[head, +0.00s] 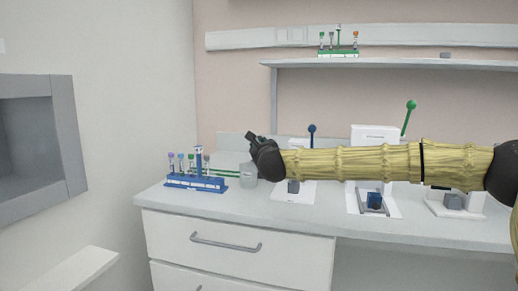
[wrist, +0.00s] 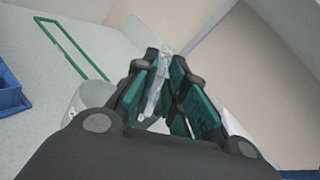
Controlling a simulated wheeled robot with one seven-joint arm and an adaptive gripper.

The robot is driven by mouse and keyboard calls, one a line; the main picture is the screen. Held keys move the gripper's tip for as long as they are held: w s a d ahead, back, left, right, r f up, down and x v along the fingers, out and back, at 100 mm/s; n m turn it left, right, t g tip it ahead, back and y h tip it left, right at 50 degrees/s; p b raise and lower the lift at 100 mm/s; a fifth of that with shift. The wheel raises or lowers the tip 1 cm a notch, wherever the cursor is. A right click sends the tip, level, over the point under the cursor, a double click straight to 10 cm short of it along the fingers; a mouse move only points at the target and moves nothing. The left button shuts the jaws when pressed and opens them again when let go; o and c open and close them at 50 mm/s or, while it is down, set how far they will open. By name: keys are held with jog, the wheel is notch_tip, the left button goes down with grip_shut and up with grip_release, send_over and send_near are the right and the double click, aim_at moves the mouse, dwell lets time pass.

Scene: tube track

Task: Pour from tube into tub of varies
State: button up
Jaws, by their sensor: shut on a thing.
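My gripper (head: 254,138) is raised above the left part of the counter, at the end of my arm. In the wrist view its green-padded fingers (wrist: 166,82) are shut on a clear tube (wrist: 157,84). The tube's contents are too small to make out. In the head view the tube is hidden or too small to tell apart from the gripper. A pale, round tub (head: 248,174) stands on the counter just below and slightly left of my gripper. In the wrist view the tub (wrist: 88,98) is left of the fingers and partly covered by them.
A blue rack (head: 196,182) with several capped tubes stands left of the tub. A green outline (head: 226,172) lies between them. Stations with a blue-knobbed lever (head: 312,129) and a green-knobbed lever (head: 410,105) stand to the right. A green rack (head: 338,53) is on the shelf (head: 400,64).

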jog(key=shift+w+d+m+b, duration=0.1)
jog(key=shift+d+m+b, duration=0.65)
jog(key=shift+m+b, duration=0.45)
jog(key=shift+w+d+m+b, duration=0.1)
jog(key=shift+d+m+b, duration=0.6)
jog(key=shift+m+b, duration=0.45)
jog(key=shift+f, duration=0.1)
